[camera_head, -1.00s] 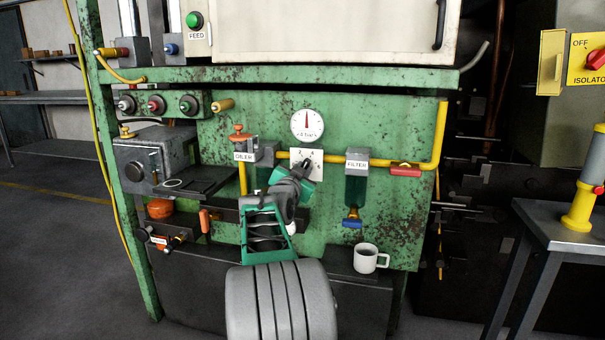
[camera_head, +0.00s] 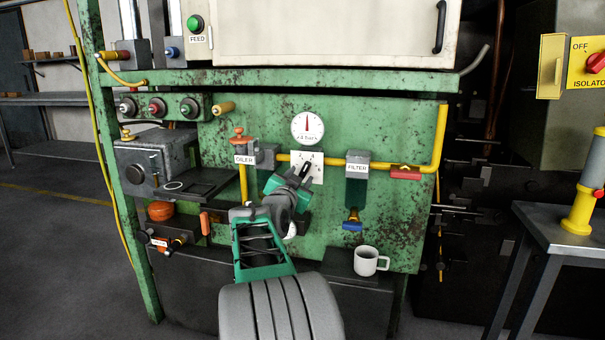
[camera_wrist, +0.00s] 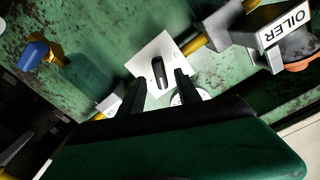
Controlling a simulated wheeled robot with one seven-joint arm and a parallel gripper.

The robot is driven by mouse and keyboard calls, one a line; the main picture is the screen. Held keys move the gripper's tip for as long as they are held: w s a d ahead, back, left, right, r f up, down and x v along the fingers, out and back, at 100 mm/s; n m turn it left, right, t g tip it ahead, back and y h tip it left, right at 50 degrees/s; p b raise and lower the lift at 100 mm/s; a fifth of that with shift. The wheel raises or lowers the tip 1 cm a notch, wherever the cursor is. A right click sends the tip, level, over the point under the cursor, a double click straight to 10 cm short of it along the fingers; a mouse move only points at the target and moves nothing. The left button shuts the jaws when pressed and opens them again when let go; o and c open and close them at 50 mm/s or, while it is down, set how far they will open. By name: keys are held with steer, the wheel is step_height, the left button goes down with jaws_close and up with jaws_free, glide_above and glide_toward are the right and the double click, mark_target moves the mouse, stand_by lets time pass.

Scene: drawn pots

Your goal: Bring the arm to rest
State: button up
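My arm reaches up from the bottom middle of the head view to the green machine front. My gripper (camera_head: 303,170) is in front of a small white plate (camera_head: 318,174) on that front. In the wrist view the two dark fingers of my gripper (camera_wrist: 159,79) stand apart with nothing held between them. A slim black knob (camera_wrist: 158,72) on the white plate (camera_wrist: 149,57) shows in the gap beyond the fingertips. I cannot tell how far the tips are from it.
A round gauge (camera_head: 307,127) sits above the plate. The oiler (camera_head: 244,160) is left and the filter (camera_head: 357,166) right, joined by a yellow pipe (camera_head: 439,130). A white mug (camera_head: 366,261) stands on a ledge lower right of my gripper. A grey table (camera_head: 560,233) is far right.

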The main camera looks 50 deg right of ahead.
steer(key=v, duration=0.4)
steer(key=shift+d, duration=0.1)
steer(key=w+a+r+n+y+p, duration=0.1)
steer(key=a+r+n+y+p, duration=0.15)
steer(key=a+p, duration=0.55)
steer(key=w+a+r+n+t+y+p, duration=0.15)
steer(key=a+n+y+p, duration=0.35)
steer(key=a, duration=0.5)
steer(key=w+a+r+n+y+p, duration=0.2)
steer(key=a+y+p, duration=0.1)
steer(key=a+p, duration=0.5)
steer(key=s+a+r+n+g+y+p, duration=0.1)
steer(key=s+a+n+g+y+p, duration=0.1)
steer(key=s+a+p, duration=0.4)
steer(key=s+a+n+g+y+p, duration=0.3)
steer(key=s+a+n+p, duration=0.3)
steer(key=a, duration=1)
steer(key=s+n+y, duration=0.1)
steer(key=s, duration=0.2)
steer(key=shift+s+a+r, duration=0.35)
steer(key=shift+s+r, duration=0.05)
